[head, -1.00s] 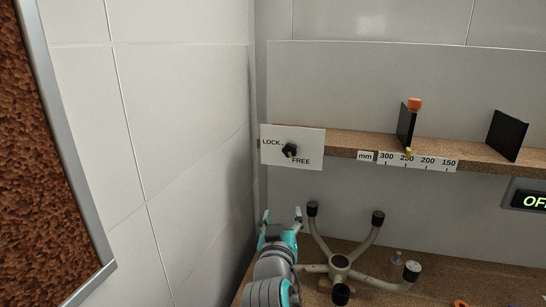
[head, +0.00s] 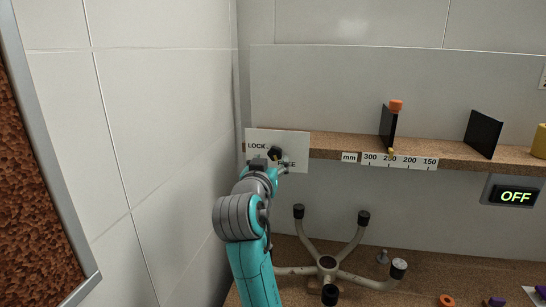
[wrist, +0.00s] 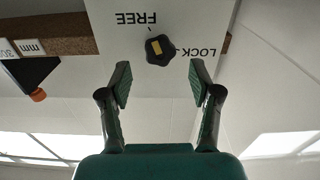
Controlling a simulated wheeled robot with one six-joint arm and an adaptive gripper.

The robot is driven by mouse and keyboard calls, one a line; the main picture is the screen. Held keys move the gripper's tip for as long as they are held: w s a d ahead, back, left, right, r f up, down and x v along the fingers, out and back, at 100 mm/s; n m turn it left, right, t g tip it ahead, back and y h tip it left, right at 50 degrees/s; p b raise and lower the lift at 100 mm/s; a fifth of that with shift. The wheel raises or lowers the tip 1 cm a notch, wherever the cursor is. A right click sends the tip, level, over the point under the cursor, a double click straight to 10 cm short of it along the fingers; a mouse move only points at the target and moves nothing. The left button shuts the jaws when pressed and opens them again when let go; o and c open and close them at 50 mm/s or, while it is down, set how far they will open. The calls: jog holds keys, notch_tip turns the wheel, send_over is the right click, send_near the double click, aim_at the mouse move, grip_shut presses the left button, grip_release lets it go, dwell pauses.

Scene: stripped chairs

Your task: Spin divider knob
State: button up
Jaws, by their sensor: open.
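The divider knob is a black lobed knob (wrist: 160,50) with a yellow mark on its face, on a white plate (wrist: 105,72) lettered LOCK and FREE. In the wrist view the lettering is upside down, and the yellow mark seems to lie towards the FREE tick. In the head view the knob (head: 275,152) shows just above my gripper (head: 272,163), which partly covers the plate. My gripper (wrist: 160,68) is open, its two fingers apart below the knob in the wrist view. The knob appears ahead of the fingertips, with no visible contact.
A black divider with an orange top (head: 396,106) stands on the cork-coloured shelf (head: 330,146) above a mm scale (head: 400,160). Another black divider (head: 484,134) stands to its right. A chair base (head: 327,263) lies below. A tiled wall (head: 160,120) is close on the left.

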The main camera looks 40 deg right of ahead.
aim_at(274, 155)
jog(key=shift+x, duration=2.15)
jog(key=c, duration=1.1)
jog(key=shift+c, duration=0.2)
